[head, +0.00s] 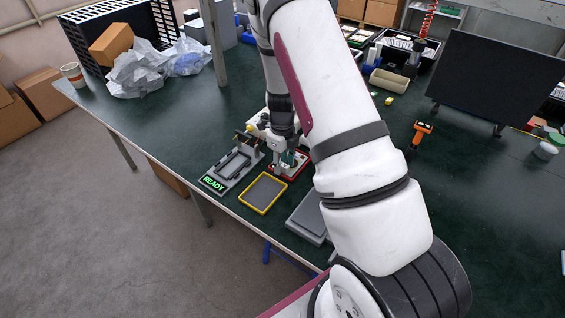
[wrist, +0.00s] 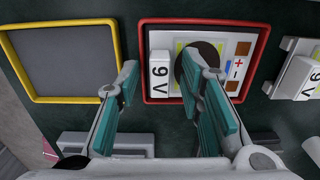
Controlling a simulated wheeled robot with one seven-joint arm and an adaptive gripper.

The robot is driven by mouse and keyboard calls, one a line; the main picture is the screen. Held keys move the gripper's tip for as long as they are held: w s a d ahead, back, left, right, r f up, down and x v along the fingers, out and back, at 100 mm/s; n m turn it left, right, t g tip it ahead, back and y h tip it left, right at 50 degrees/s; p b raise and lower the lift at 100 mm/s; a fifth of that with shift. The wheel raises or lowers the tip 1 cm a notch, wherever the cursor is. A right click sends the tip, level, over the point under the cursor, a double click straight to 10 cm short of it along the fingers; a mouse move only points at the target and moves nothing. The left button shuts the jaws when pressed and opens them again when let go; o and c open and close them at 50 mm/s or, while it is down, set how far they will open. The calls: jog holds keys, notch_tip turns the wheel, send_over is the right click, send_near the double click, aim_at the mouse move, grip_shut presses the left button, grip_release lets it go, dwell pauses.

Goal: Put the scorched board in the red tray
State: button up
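The red tray (wrist: 205,24) is below my gripper in the wrist view, and its red rim also shows in the head view (head: 298,173). A board (wrist: 236,47) lies inside it, with a large dark round patch, coloured marks and a white block (wrist: 160,76) labelled 9V. My gripper (wrist: 163,90) is open, its teal-padded fingers apart. The left finger is over the gap beside the tray and the right one overlaps the board's dark patch. Nothing is held between them. In the head view my gripper (head: 283,152) is just above the tray, partly hiding it.
An empty yellow-rimmed tray (head: 263,193) lies left of the red one. A grey test fixture (head: 236,168) with a green READY display (head: 212,183) stands further left. A grey box (head: 308,218) is at the front edge. Crumpled plastic (head: 137,72) and a carton (head: 111,44) are at back left.

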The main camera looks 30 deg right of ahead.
jog(key=s+a+r+n+t+y, duration=0.1)
jog(key=s+a+r+n, duration=0.2)
jog(key=r, duration=0.8)
jog(key=s+a+r+n, duration=0.1)
jog(key=a+r+n, duration=0.3)
jog(key=r, duration=0.7)
jog(key=s+a+r+n+t, duration=0.1)
jog(key=s+a+r+n, duration=0.1)
jog(key=s+r+n, duration=0.2)
jog(key=s+a+r+n+t, duration=0.1)
jog(key=s+a+r+n, duration=0.2)
jog(key=s+n, duration=0.7)
jog(key=s+a+r+n+t+h, duration=0.1)
jog(key=s+a+r+n, duration=0.1)
jog(key=s+r+n, duration=0.4)
jog(key=s+n, duration=0.1)
jog(key=n, duration=0.3)
jog(key=shift+s+a+r+n, duration=0.15)
jog(key=shift+s+r+n, duration=0.1)
jog(key=shift+r+n, duration=0.05)
